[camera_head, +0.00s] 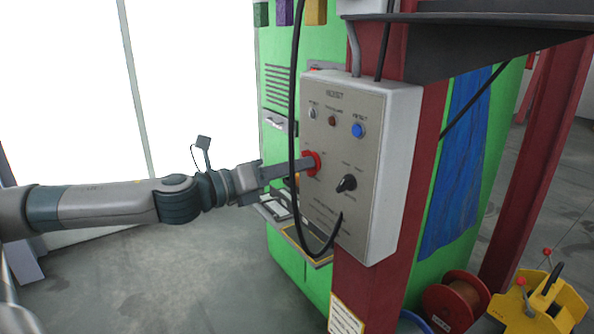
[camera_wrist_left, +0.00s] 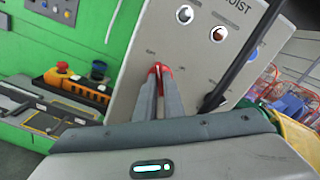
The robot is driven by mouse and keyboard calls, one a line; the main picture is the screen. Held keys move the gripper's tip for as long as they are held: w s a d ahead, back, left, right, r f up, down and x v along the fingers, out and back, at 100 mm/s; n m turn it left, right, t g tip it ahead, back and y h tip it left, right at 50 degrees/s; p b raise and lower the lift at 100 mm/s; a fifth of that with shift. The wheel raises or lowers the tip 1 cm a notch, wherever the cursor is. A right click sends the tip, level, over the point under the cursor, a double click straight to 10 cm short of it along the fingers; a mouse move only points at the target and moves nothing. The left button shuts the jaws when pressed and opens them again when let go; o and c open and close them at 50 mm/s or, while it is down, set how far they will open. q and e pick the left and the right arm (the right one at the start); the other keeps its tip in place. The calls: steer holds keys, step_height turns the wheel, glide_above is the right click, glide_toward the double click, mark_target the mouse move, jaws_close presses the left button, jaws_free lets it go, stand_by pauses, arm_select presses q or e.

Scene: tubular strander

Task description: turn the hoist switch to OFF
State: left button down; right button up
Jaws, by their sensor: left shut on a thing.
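The hoist control box (camera_head: 385,200) is a grey panel on a red column, and it also shows in the left wrist view (camera_wrist_left: 135,80). Its red switch (camera_head: 316,160) is at the left of the panel, and its red top shows between my fingertips in the left wrist view (camera_wrist_left: 158,67). My left gripper (camera_head: 300,166) reaches in from the left and is shut on the red switch. The fingers hide most of the switch, and its position and the small lettering cannot be read. My right gripper is in neither view.
A black knob (camera_head: 346,183) sits right of the red switch, with a blue button (camera_head: 358,130) above. A black cable (camera_head: 293,110) hangs in a loop before the panel, close to my left gripper. A green cabinet (camera_head: 284,85) stands behind. A yellow item (camera_head: 540,305) and a reel (camera_head: 456,300) stand lower right.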

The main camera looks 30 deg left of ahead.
arm_select(q)
steer(key=shift+n+b, duration=0.3)
steer(key=shift+n, duration=0.9)
steer(key=c, duration=1.9)
jaws_free()
steer(key=shift+o, duration=0.2)
